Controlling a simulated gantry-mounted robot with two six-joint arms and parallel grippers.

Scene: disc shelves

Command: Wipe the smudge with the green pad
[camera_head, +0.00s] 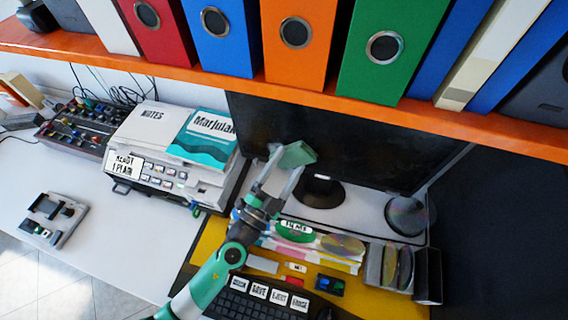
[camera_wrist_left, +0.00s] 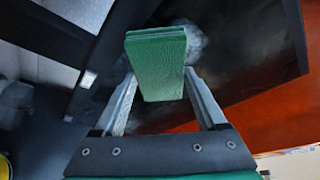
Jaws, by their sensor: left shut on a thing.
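The green pad (camera_head: 297,154) is held between the fingertips of my left gripper (camera_head: 286,160), in front of the left part of the dark monitor screen (camera_head: 375,145). In the left wrist view the pad (camera_wrist_left: 158,70) fills the space between the fingers. A pale, cloudy smudge (camera_wrist_left: 197,45) shows on the dark screen behind the pad's right edge. The pad hides part of the smudge. I cannot tell whether the pad touches the screen. My right gripper is not in view.
An orange shelf (camera_head: 400,112) with several binders overhangs the monitor. A printer (camera_head: 165,185) stands to the left. Below the gripper are a disc rack (camera_head: 392,268), a keyboard (camera_head: 240,305) and a yellow mat (camera_head: 208,242).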

